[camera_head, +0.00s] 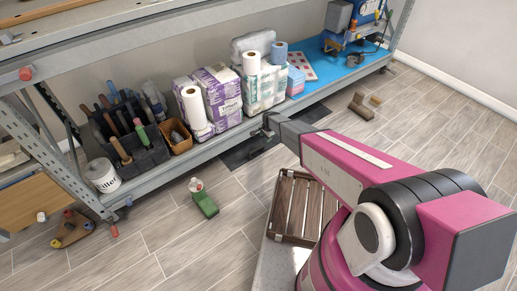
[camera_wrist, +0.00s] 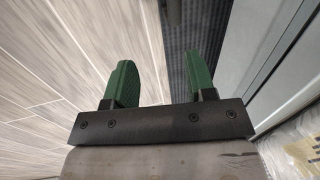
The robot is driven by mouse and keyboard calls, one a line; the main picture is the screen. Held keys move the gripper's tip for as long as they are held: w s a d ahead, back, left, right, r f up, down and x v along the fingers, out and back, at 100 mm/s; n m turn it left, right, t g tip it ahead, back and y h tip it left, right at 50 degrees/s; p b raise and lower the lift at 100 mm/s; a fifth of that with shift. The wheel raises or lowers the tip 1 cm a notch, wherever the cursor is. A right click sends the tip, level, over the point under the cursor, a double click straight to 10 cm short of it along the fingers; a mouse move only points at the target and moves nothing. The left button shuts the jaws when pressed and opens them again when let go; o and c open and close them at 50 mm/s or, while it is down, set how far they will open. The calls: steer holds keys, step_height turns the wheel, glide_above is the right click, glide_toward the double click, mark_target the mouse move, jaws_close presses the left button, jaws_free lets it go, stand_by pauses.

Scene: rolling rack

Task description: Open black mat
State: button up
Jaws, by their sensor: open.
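The black mat (camera_head: 240,155) lies on the floor along the shelf's front edge. Its middle is hidden behind my arm, and another dark part shows to the right of the arm. My gripper (camera_head: 266,127) is over the mat area near the shelf edge. In the wrist view, my gripper's two green fingers (camera_wrist: 160,85) are apart with nothing held between them. A dark textured strip of the mat (camera_wrist: 205,35) shows beyond and beside the right finger. I cannot tell how far the fingertips are from it.
The metal shelf (camera_head: 165,172) bears a tool caddy (camera_head: 130,140), wrapped paper packs (camera_head: 218,95) and a blue mat (camera_head: 340,68). A green bottle (camera_head: 204,200) lies on the floor at left. A slatted wooden crate (camera_head: 300,207) is below my arm. Floor at right is mostly clear.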

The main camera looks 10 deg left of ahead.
mark_target(258, 148)
steer(key=a+f, duration=0.1)
steer(key=f, duration=0.3)
steer(key=w+a+f, duration=0.1)
steer(key=a+f, duration=0.1)
steer(key=f, duration=0.3)
steer(key=a+f, duration=0.2)
steer(key=f, duration=0.2)
steer(key=shift+w+f, duration=0.3)
steer(key=shift+f, duration=0.05)
jaws_close()
